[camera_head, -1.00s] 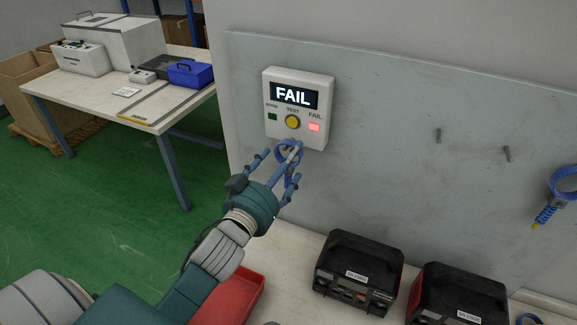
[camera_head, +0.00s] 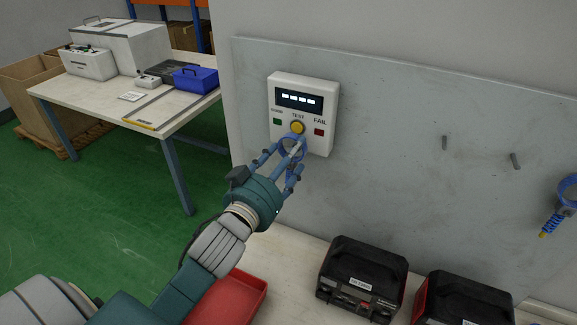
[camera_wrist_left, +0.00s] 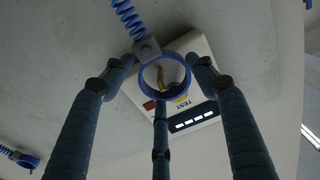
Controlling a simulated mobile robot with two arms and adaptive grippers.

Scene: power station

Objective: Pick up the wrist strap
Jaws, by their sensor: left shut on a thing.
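A blue wrist strap (camera_head: 291,148) is held in the fingers of my left gripper (camera_head: 288,152), just below and in front of the white wall tester (camera_head: 302,115). In the left wrist view the strap's blue ring (camera_wrist_left: 164,83) sits between the fingers, with a grey clip and a coiled blue cord running up. The tester has a yellow TEST button (camera_head: 297,127), and its display shows dashes with no FAIL text. Whether the fingers touch the tester cannot be told. A second blue strap (camera_head: 562,205) hangs at the right edge. My right gripper is not in view.
Two black cases (camera_head: 362,280) (camera_head: 462,302) and a red tray (camera_head: 232,297) rest on the bench below. A table (camera_head: 68,92) with boxes stands at the left.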

